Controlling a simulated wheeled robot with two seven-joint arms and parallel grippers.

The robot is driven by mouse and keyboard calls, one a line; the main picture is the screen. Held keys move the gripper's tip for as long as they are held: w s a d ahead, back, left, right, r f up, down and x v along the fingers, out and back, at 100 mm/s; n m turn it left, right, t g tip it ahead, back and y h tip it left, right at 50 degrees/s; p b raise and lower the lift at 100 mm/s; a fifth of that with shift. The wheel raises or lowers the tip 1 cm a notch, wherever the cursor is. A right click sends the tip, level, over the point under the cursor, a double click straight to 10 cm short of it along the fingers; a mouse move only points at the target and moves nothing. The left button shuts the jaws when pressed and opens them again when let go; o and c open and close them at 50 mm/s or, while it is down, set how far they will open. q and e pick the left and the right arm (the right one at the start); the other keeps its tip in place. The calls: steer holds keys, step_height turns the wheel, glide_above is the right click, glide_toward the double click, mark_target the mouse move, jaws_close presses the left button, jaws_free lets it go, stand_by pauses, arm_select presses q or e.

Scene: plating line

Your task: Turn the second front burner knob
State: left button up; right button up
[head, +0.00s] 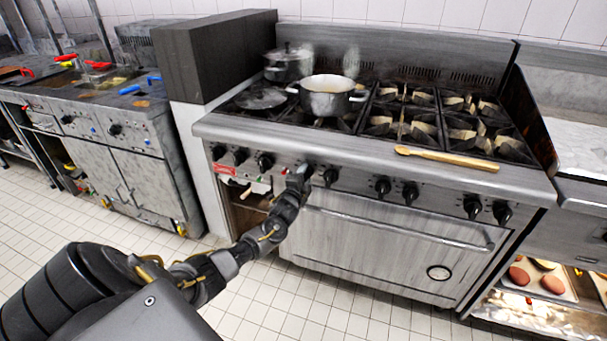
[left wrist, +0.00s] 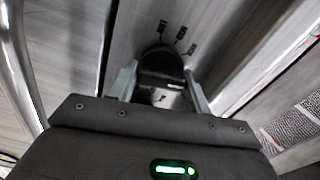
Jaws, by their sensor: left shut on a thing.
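A row of black knobs runs along the front panel of the grey range (head: 350,158). My left gripper (head: 302,174) reaches that panel, just right of a free black knob (head: 265,162) and left of another free knob (head: 330,176). In the left wrist view, my left gripper (left wrist: 160,88) has its two fingers closed on the sides of a black burner knob (left wrist: 160,62). In the head view the held knob is mostly hidden by the gripper. My right gripper is not in view.
A white pot (head: 328,100) and a lidded pot (head: 288,64) stand on the range's left burners. A wooden spoon (head: 450,158) lies on the front ledge. The oven handle (head: 400,225) juts out below the knobs. Tiled floor is clear in front.

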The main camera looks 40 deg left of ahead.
arm_select(q)
steer(key=shift+r+m, duration=0.1)
steer(key=shift+m, duration=0.9)
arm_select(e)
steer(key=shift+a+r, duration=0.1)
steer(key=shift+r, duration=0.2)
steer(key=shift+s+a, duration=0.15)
arm_select(q)
steer(key=o, duration=0.9)
steer(key=shift+s, duration=0.1)
steer(key=p+v, duration=0.1)
steer(key=v, duration=0.9)
steer(key=shift+s+d, duration=0.15)
steer(key=shift+s, duration=0.1)
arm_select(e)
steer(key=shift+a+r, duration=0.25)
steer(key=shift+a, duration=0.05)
